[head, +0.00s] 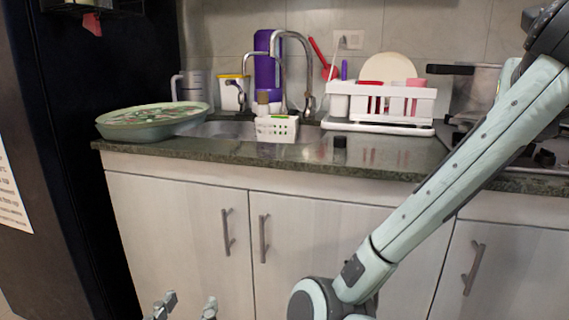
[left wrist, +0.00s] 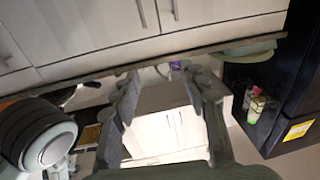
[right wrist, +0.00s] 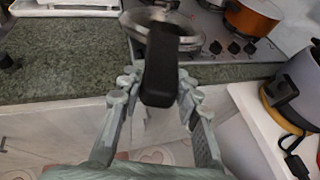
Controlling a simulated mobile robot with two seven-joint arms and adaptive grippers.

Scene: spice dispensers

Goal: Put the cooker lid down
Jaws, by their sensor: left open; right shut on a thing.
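The cooker lid (right wrist: 196,37) shows in the right wrist view as a round, shiny metal disc with a long black handle (right wrist: 161,62). My right gripper (right wrist: 159,86) is shut on the black handle, and the lid lies beyond the fingers, over the edge of the counter and hob. Whether the lid touches anything below is hidden. In the head view the right gripper and the lid are out of the picture. My left gripper (head: 185,307) is open and empty at the bottom of the head view, in front of the cabinets; it also shows in the left wrist view (left wrist: 160,85).
An orange pot (right wrist: 252,15) stands on the hob. A grey cooker-like pot (right wrist: 298,85) stands on a white surface (right wrist: 262,125) at right. In the head view, a green-rimmed round tray (head: 150,132), a white dish rack (head: 382,101) and a small white basket (head: 277,129) crowd the counter.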

